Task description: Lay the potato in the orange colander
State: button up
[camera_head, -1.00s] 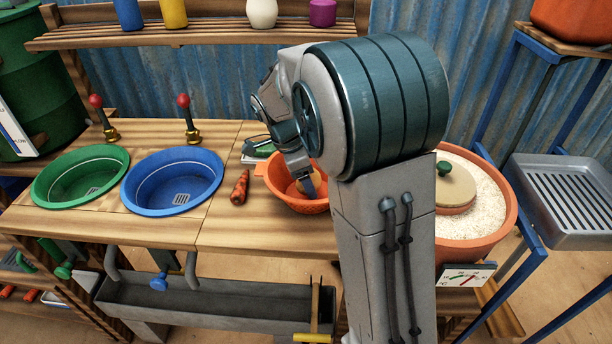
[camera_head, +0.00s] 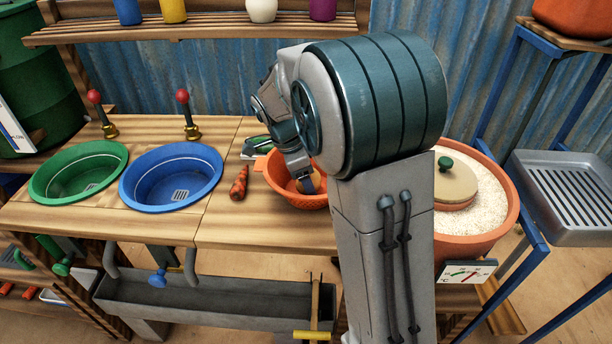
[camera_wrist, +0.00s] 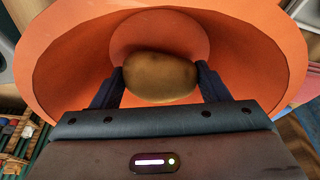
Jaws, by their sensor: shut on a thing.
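The potato (camera_wrist: 160,77) is brown and oval, and sits between the two fingers of my gripper (camera_wrist: 160,82) in the wrist view. My gripper is shut on it. The orange colander (camera_wrist: 60,65) surrounds the potato and fingertips in that view. In the head view the orange colander (camera_head: 285,190) stands on the wooden counter, and my gripper (camera_head: 308,186) reaches down inside it. Only a little of the potato shows there beside the fingers. Whether the potato touches the colander's bottom I cannot tell.
A blue basin (camera_head: 150,195) and a green basin (camera_head: 62,188) are set further left. A terracotta pot (camera_head: 505,200) with a lidded pale filling stands right of my arm. A shelf (camera_head: 200,28) runs along the back.

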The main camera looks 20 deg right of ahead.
dwell(0.3)
jog(key=o, duration=1.2)
jog(key=shift+r, duration=0.1)
jog(key=p+v, duration=0.2)
jog(key=v, duration=1.1)
jog(key=s+d+r+n+t+y+p, duration=0.1)
jog(key=s+n+p, duration=0.2)
jog(key=s+n, duration=0.3)
jog(key=s+d+r+n+t+y+p, duration=0.1)
jog(key=s+n+p, duration=0.3)
jog(key=s+n, duration=0.2)
jog(key=s+d+r+n+t+y+p, duration=0.1)
jog(key=s+r+n+p, duration=0.1)
jog(key=s+n, duration=0.4)
jog(key=shift+s+d+r+p, duration=0.1)
jog(key=shift+s+d+p, duration=0.1)
jog(key=shift+s+p, duration=0.4)
jog(key=shift+s+d+p, duration=0.15)
jog(key=shift+s+p, duration=0.15)
jog(key=shift+s, duration=0.5)
